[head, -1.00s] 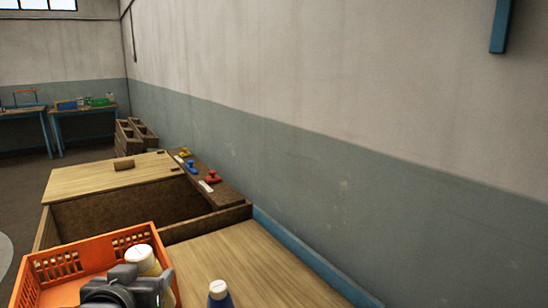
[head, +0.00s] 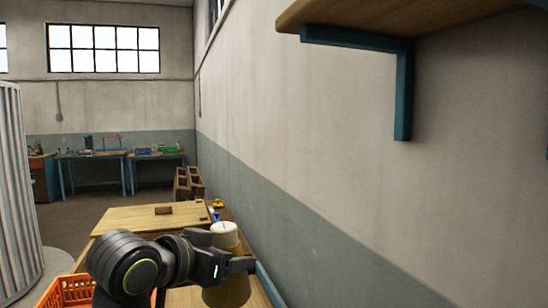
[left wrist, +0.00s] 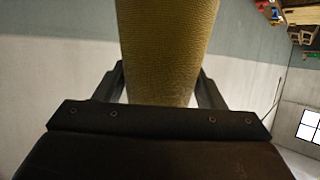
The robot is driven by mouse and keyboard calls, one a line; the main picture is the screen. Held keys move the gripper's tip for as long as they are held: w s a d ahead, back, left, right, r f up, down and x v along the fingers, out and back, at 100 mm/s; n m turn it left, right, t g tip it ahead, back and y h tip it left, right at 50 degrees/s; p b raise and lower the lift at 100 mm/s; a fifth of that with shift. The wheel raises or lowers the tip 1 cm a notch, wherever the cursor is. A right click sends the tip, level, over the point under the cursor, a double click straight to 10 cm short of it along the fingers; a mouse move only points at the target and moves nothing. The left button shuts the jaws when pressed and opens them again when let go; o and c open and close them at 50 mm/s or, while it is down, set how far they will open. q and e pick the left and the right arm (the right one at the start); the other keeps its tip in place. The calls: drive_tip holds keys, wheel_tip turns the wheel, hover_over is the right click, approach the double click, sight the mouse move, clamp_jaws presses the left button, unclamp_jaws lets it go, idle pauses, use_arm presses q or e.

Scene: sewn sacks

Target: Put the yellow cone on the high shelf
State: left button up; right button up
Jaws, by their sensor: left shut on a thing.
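The yellow cone (head: 226,241), with a pale top, is held upright in my left gripper (head: 238,266) at the lower middle of the head view. In the left wrist view the cone (left wrist: 168,50) shows its woven yellow side between the two fingers of my left gripper (left wrist: 165,88). The high shelf (head: 420,14), a wooden board on blue brackets, is on the wall at the upper right, above and to the right of the cone. Its top surface is hidden from this low angle. My right gripper is not in view.
An orange crate (head: 66,290) stands at the lower left, partly behind my left arm. A wooden bench top (head: 135,219) lies beyond it. A blue shelf bracket (head: 403,95) juts down along the wall. The space before the wall looks clear.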

use_arm(q)
drive_tip(key=s+d+r+m+g+h+p, duration=0.2)
drive_tip(key=d+r+p, duration=0.1)
drive_tip(key=r, duration=0.7)
drive_tip(key=s+d+r+m+g+h+p, duration=0.2)
drive_tip(key=s+d+r+m, duration=0.1)
drive_tip(key=r, duration=0.7)
drive_tip(key=s+d+r+m+g+h+p, duration=0.2)
drive_tip(key=r+p, duration=0.1)
drive_tip(key=r, duration=0.6)
drive_tip(key=s+r+m+g+p, duration=0.5)
drive_tip(key=s+r+g+p, duration=0.1)
drive_tip(key=s+r, duration=1.45)
drive_tip(key=shift+h, duration=0.5)
drive_tip(key=shift+w+d+f+p, duration=0.1)
drive_tip(key=shift+w+d+p, duration=0.2)
drive_tip(key=shift+w+d, duration=1.7)
drive_tip(key=shift+w+d+r+p, duration=0.1)
drive_tip(key=shift+w+d+p, duration=0.45)
drive_tip(key=shift+d, duration=2.75)
drive_tip(key=shift+w+d+f+p, duration=0.1)
drive_tip(key=shift+w+d, duration=1.4)
drive_tip(key=shift+d, duration=1.15)
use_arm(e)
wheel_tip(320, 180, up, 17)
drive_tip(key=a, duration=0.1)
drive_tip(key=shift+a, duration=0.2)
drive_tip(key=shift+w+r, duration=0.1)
